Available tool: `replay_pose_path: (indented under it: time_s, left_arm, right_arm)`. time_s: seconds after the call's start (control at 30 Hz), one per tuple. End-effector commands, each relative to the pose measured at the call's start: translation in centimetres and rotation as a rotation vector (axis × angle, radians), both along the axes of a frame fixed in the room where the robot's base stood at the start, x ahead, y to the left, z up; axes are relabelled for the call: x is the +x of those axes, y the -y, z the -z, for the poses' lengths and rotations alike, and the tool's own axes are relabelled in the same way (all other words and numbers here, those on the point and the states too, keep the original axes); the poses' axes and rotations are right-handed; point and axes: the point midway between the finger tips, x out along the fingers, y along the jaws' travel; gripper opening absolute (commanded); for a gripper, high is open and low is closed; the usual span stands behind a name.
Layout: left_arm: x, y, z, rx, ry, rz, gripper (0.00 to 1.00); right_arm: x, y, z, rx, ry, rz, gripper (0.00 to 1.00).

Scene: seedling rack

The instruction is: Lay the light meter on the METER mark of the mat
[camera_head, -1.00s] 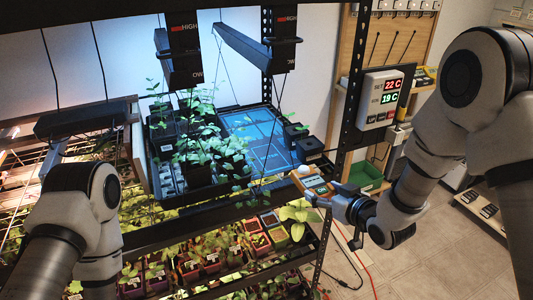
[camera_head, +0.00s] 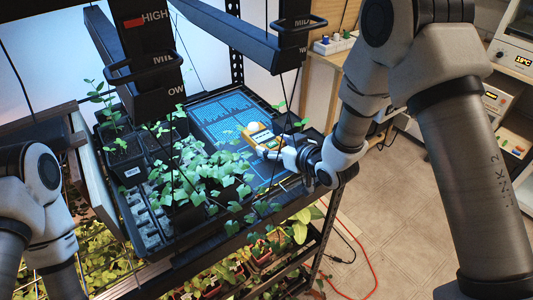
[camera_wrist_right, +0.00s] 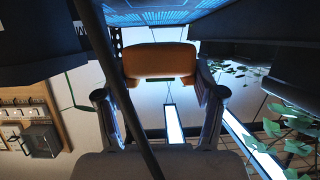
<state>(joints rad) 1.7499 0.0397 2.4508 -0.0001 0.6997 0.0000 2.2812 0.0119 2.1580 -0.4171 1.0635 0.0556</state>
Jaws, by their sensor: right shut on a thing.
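The light meter (camera_head: 258,134), orange with a white dome and a small display, is held in my right gripper (camera_head: 268,148) over the right part of the blue mat (camera_head: 215,112). In the right wrist view the orange body of the meter (camera_wrist_right: 160,60) sits between the two fingers of the right gripper (camera_wrist_right: 160,88), and the mat (camera_wrist_right: 170,16) shows at the top edge. The mat carries pale printed lines; I cannot read the METER mark. Whether the meter touches the mat is unclear. Of my left side only arm links show, at the left edge.
Leafy seedlings (camera_head: 190,175) in dark trays stand left of the mat. Dark pots (camera_head: 292,122) stand at its right. Lamp housings (camera_head: 145,60) and thin cords hang over the shelf. A dark bar crosses close in front of the right wrist camera.

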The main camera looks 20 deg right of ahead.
Motion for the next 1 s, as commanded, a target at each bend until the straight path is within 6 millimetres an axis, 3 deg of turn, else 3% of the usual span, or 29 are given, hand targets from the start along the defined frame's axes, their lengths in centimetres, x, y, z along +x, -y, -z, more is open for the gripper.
replay_pose_path:
  time_s: [0.3, 0.67, 0.7, 0.73, 0.77, 1.0]
  left_arm:
    - [0.0, 0.0, -1.2, 0.000, 0.001, -0.001, 0.97]
    - [0.0, 0.0, -0.6, 0.000, 0.001, 0.000, 0.97]
    - [0.0, 0.0, -0.8, 0.000, 0.001, 0.000, 0.97]
    - [0.0, 0.0, -0.8, 0.000, 0.001, 0.000, 0.97]
    - [0.0, 0.0, -0.8, 0.000, 0.001, 0.000, 0.97]
    - [0.0, 0.0, -0.8, 0.000, 0.001, 0.000, 0.97]
  right_arm:
    - [0.0, 0.0, 5.0, 0.000, 0.001, 0.000, 0.23]
    - [0.1, 0.0, 5.8, 0.001, 0.004, 0.000, 0.23]
    - [0.0, 0.0, 5.7, 0.000, 0.002, 0.000, 0.79]
    - [0.1, 0.0, 5.6, 0.000, 0.002, 0.000, 0.90]
    - [0.1, 0.0, 5.6, 0.000, 0.002, 0.000, 0.94]
    - [0.0, 0.0, 5.6, 0.000, 0.002, 0.000, 0.94]
